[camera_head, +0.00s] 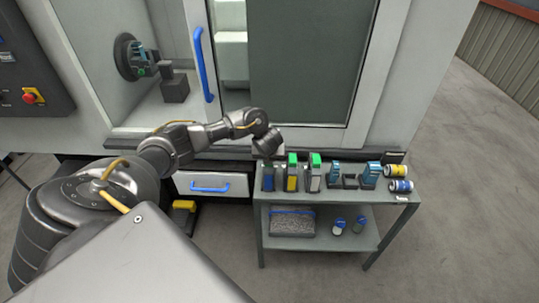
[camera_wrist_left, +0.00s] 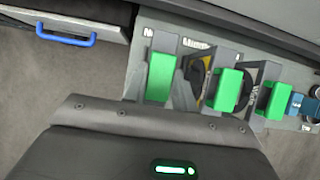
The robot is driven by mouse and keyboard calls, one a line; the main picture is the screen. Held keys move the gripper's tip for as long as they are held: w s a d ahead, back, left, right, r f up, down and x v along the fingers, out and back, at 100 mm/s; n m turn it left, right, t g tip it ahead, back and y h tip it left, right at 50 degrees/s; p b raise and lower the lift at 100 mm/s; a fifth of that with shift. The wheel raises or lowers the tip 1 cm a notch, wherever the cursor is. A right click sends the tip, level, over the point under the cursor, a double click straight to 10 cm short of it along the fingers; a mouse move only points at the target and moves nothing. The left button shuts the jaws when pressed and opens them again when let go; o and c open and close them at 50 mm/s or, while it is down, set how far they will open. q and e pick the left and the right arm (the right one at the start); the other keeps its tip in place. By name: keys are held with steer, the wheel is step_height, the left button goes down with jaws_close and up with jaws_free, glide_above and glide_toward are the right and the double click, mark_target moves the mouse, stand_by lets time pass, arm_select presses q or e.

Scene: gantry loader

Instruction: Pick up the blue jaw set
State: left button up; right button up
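My right gripper is not in view.
On the cart (camera_head: 300,203) two blue-topped pieces (camera_head: 334,174) (camera_head: 370,175) flank a dark block (camera_head: 350,182). Two small cans (camera_head: 396,170) (camera_head: 401,186) lie at the right end. The machine door (camera_head: 300,65) and blue-handled drawer (camera_head: 210,184) are close behind and left.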

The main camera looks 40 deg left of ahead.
arm_select(q)
jaws_close()
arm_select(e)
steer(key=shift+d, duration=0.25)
arm_select(q)
steer(key=shift+r, duration=0.15)
